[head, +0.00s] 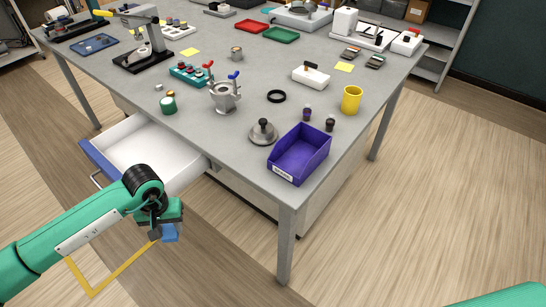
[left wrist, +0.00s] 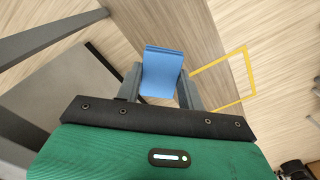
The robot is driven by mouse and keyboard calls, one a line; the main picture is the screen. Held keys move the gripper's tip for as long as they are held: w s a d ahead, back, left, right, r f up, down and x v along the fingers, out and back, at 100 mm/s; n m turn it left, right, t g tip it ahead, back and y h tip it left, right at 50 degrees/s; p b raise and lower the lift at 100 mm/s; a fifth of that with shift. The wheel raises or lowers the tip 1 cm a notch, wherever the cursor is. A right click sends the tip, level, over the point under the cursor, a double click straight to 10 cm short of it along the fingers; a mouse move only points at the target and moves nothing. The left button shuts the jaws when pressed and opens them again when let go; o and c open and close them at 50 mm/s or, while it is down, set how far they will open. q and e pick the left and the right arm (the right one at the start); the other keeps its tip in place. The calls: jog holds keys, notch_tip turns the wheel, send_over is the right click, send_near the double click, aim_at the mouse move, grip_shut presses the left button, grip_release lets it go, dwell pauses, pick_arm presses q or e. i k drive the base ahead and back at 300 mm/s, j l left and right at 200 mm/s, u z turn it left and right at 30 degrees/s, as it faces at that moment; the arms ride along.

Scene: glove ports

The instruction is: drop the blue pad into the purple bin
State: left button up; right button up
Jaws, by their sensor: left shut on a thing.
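My left gripper (head: 162,232) is shut on the blue pad (head: 170,233). It holds the pad in the air over the floor, in front of the open drawer and left of the table's near corner. In the left wrist view the blue pad (left wrist: 162,72) sits between the two grey fingers (left wrist: 158,88). The purple bin (head: 301,152) stands on the table's near right corner, with a white label on its front. Its visible inside looks empty. My right gripper is out of view; only a green piece of my right arm shows at the bottom right.
An open white drawer (head: 150,152) with a blue front juts from the table (head: 330,85). A metal lid (head: 263,132) with a black knob lies left of the bin. A yellow outline (head: 106,272) marks the floor.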

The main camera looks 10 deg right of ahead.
aim_at(292, 160)
jog(key=u, duration=0.4)
jog(key=l+u, duration=0.1)
jog(key=u, duration=0.25)
jog(key=k+u, duration=0.1)
jog(key=u, duration=0.3)
jog(key=l+u, duration=0.1)
jog(key=u, duration=0.3)
jog(key=k+l+u, duration=0.2)
jog(key=u, duration=0.25)
jog(key=k+l+u, duration=0.1)
jog(key=u, duration=0.3)
jog(key=k+u, duration=0.45)
jog(key=k, duration=0.4)
jog(key=k+l+z, duration=0.1)
jog(key=k, duration=0.3)
jog(key=k+z, duration=0.1)
jog(key=z, duration=0.35)
jog(key=l+z, duration=0.15)
jog(key=z, duration=0.35)
jog(key=k+l+z, duration=0.1)
jog(key=z, duration=0.35)
jog(key=l+z, duration=0.15)
jog(key=z, duration=0.35)
jog(key=l+z, duration=0.1)
jog(key=z, duration=0.35)
